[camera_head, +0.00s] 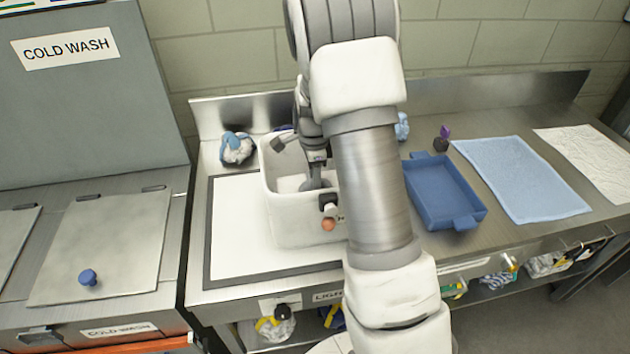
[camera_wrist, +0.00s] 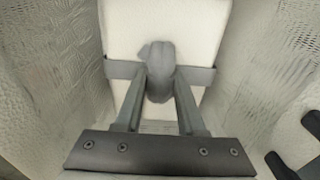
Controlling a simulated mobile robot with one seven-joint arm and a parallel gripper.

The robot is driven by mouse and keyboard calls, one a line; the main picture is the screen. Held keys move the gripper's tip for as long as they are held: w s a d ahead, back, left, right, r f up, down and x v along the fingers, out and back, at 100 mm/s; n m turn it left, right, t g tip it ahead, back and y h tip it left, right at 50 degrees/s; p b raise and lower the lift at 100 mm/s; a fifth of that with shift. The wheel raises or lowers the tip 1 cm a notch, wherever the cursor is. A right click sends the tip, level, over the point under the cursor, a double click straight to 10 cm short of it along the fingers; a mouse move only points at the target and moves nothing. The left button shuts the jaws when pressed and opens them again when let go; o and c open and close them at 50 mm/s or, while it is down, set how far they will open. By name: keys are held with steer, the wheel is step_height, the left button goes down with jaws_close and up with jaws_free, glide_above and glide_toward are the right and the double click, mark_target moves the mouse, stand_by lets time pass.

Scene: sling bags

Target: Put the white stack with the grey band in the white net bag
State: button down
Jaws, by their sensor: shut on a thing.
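The white net bag (camera_head: 290,220) stands open-topped on the white, dark-edged board at the left of the counter. Its textured walls surround my gripper in the wrist view (camera_wrist: 255,70). The white stack (camera_wrist: 190,30) lies between these walls, with a grey band (camera_wrist: 120,69) across it and a grey knot or loop in the middle. My gripper (camera_wrist: 160,85) is shut on that grey piece. In the head view my gripper (camera_head: 318,182) reaches down inside the bag, and part of the white stack (camera_head: 290,183) shows beside it. Contact between the stack and the bag floor is hidden.
A blue tray (camera_head: 440,185), a light blue cloth (camera_head: 525,180) and a white cloth (camera_head: 595,155) lie to the right. A blue-and-white bundle (camera_head: 236,148) sits behind the bag's left side. A steel back wall edges the counter. My arm hides part of the counter.

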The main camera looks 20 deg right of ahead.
steer(key=shift+f, duration=0.1)
steer(key=c, duration=0.5)
jaws_free()
